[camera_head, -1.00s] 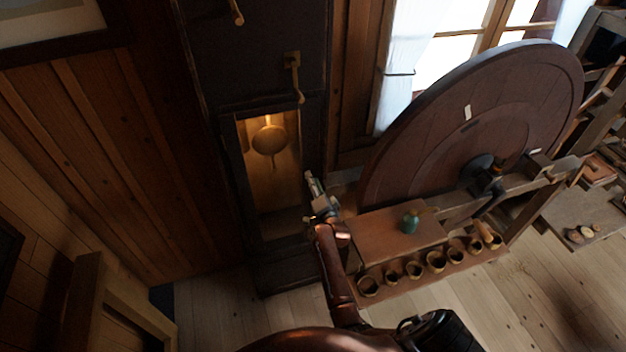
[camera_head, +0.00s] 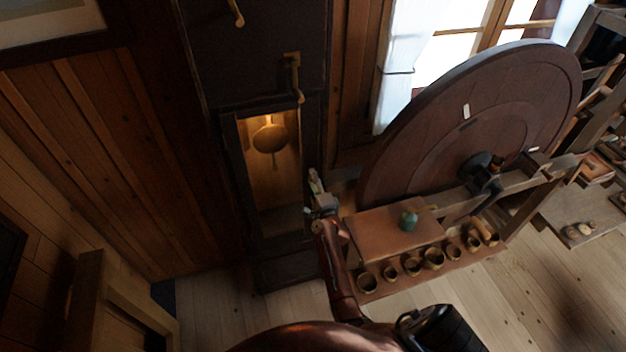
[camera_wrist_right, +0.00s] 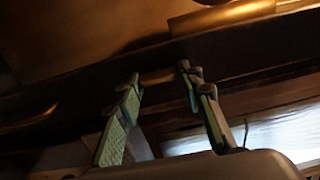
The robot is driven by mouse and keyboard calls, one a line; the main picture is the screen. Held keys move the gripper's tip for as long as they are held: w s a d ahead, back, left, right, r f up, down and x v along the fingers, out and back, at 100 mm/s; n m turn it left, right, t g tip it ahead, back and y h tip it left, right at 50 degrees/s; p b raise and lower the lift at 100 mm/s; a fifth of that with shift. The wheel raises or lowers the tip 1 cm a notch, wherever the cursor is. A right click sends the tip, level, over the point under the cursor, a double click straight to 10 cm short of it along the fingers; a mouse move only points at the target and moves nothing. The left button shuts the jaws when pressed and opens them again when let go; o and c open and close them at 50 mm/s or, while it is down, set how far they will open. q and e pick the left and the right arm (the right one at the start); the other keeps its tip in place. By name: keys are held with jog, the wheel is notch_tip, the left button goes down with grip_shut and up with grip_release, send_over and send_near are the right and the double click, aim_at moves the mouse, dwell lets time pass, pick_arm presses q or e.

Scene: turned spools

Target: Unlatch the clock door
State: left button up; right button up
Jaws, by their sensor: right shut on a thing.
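The clock is a tall dark case (camera_head: 225,60) against the wood wall. Its door has a pane (camera_head: 283,180) with a round brass pendulum (camera_head: 270,138) behind it. My right gripper (camera_head: 313,178) is at the right edge of the door, low beside the pane. In the right wrist view, the fingers (camera_wrist_right: 160,88) are closed on a small brass piece (camera_wrist_right: 158,76) against the dark door frame (camera_wrist_right: 90,88). It looks like the door's latch, but most of it is hidden. A larger brass handle (camera_head: 293,75) hangs above the pane, apart from the gripper. My left gripper is out of view.
A large wooden wheel (camera_head: 430,130) on a bench (camera_head: 395,232) stands close to the right of the clock. Floor (camera_head: 225,310) shows in front of the clock.

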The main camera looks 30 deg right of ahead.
dwell(0.3)
jog(key=o, duration=1.2)
jog(key=shift+c, duration=0.2)
